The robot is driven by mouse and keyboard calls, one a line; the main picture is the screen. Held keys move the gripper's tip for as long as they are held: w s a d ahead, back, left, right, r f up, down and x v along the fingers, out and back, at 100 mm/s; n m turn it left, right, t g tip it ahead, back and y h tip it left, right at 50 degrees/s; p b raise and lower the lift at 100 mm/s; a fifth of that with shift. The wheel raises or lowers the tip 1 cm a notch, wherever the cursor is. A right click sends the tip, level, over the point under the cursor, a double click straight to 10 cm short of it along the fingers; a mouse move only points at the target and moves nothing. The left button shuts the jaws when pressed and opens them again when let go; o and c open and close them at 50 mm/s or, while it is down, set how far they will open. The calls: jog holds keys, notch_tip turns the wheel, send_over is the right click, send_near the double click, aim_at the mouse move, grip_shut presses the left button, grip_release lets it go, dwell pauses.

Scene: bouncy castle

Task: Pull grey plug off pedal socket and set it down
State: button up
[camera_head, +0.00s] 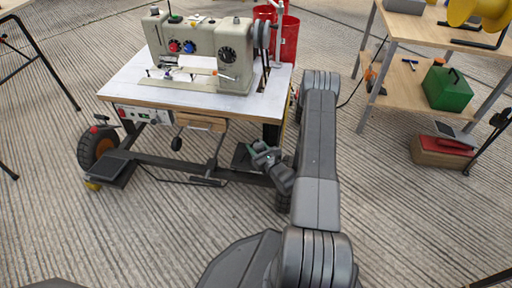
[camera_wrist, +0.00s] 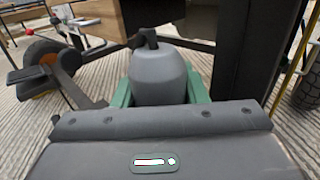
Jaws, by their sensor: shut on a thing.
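My gripper (camera_head: 258,152) reaches low under the sewing table's right end in the head view. In the wrist view my gripper (camera_wrist: 160,88) has its green fingers shut on both sides of the grey plug (camera_wrist: 158,76). The plug is a rounded grey body with a dark, bent piece at its far end. In the head view the plug is too small and covered to make out. A dark box, perhaps the pedal (camera_head: 241,158), lies beside my gripper. The socket is hidden, so I cannot tell whether the plug is still seated.
The sewing table (camera_head: 120,88) carries a sewing machine (camera_head: 208,54). Its dark lower frame (camera_head: 165,162) and an orange-hubbed wheel (camera_head: 97,150) are close by. A shelf (camera_head: 415,88) with a green box (camera_head: 447,89) stands right. Striped floor is free in front.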

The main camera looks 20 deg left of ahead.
jog(key=shift+r+p, duration=0.45)
jog(key=shift+r, duration=0.6)
jog(key=shift+r, duration=0.1)
jog(key=shift+r+p, duration=0.9)
jog(key=shift+r, duration=1.05)
